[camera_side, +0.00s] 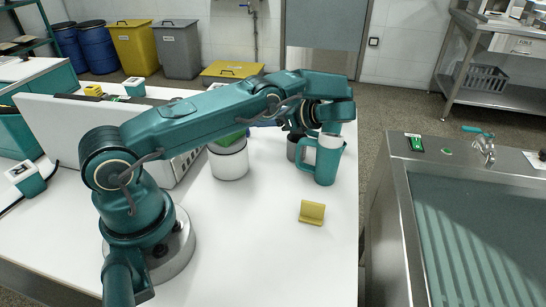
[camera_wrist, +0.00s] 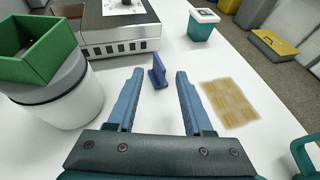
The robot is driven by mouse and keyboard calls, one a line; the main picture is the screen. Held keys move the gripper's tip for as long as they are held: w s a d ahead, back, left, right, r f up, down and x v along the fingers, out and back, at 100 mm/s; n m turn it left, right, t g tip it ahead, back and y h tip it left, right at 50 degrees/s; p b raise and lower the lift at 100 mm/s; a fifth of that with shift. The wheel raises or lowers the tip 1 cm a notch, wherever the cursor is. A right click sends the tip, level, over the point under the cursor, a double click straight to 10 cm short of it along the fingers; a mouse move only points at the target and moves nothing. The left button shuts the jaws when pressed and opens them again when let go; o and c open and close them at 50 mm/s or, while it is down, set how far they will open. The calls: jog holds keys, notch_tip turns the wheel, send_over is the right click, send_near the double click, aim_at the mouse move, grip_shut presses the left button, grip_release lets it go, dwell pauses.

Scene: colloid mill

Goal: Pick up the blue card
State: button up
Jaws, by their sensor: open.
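The blue card (camera_wrist: 158,72) is a small, upright blue piece with a foot, standing on the white table in the wrist view. It lies beyond my gripper (camera_wrist: 160,76), between the lines of its two fingers and a little nearer the left fingertip's side. My fingers are spread apart with nothing between them but bare table. In the side view my arm reaches over the table and hides the fingertips. A bit of blue shows behind the arm there, but I cannot tell if it is the card.
A white cylinder (camera_wrist: 65,100) with a green hopper (camera_wrist: 40,48) stands close on the left. A vented box (camera_wrist: 125,32) is behind the card. A teal mug (camera_side: 328,160) and yellow piece (camera_side: 312,212) stand on the table (camera_side: 270,260).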

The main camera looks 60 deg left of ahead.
aim_at(248, 134)
jog(key=shift+x, duration=2.5)
grip_shut()
